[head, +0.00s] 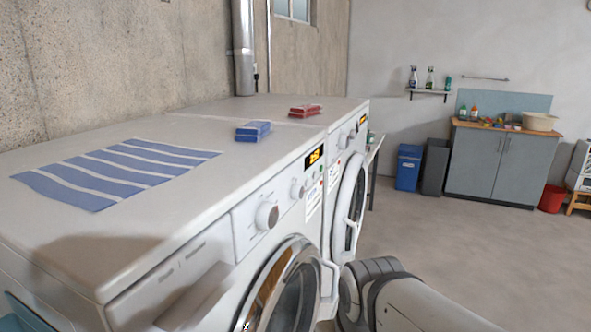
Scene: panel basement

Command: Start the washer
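Two white front-loading machines stand side by side along the left wall. The near machine (215,225) has a drawer-like panel on its front left, a large round knob (266,216), a smaller knob (297,190) and a lit amber display (314,156). Its round, silver-rimmed door (285,290) looks shut. The far machine (345,150) has a white-rimmed round door (349,205) and its own lit display. No label I can read tells which is the washer. My arm shows at the bottom right, in front of the machines; my gripper is not in view.
A striped blue cloth (115,172), a blue packet (253,131) and red packets (305,111) lie on top of the machines. Bins (408,168) and a grey cabinet (500,165) stand at the back wall.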

